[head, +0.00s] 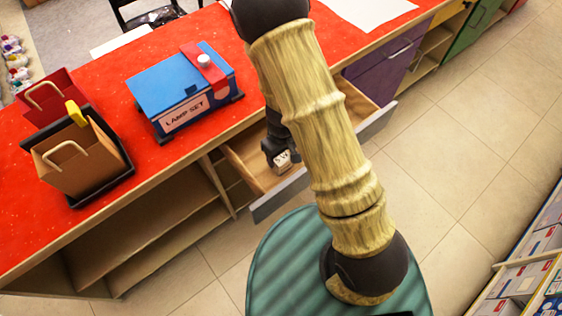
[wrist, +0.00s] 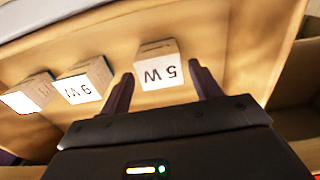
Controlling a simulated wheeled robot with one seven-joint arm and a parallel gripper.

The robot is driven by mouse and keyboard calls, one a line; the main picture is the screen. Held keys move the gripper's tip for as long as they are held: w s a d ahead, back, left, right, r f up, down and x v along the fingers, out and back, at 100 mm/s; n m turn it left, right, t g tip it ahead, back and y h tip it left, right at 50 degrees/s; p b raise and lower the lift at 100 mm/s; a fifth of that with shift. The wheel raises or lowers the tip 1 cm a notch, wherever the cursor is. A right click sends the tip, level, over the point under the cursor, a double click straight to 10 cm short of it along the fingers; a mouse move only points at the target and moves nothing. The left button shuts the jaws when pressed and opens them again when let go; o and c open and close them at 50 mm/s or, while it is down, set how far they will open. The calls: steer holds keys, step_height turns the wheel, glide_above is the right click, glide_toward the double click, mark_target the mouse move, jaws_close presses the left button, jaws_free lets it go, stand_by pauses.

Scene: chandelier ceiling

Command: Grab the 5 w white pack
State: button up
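The 5 w white pack (wrist: 160,73) is a small box with a white face marked "5 W", seen upside down in the wrist view. It sits in the open wooden drawer (head: 243,158). My gripper (wrist: 160,71) is open, with one dark finger to each side of the pack. Gaps show between the fingers and the box, and I cannot tell how deep the fingertips reach. In the head view my gripper (head: 277,148) is low in the drawer, partly hidden by my arm. A small white pack (head: 283,161) shows there, its marking too small to read.
To the left in the wrist view are a pack marked "9 W" (wrist: 80,88) and another white pack (wrist: 27,97). Drawer walls enclose the space. On the red counter (head: 100,80) stand a blue "LAMP SET" box (head: 183,90) and a brown bag (head: 80,160).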

mark_target(282, 158)
steer(key=c, duration=0.9)
step_height(282, 158, up, 10)
steer(key=p, duration=0.3)
steer(key=shift+c, duration=0.4)
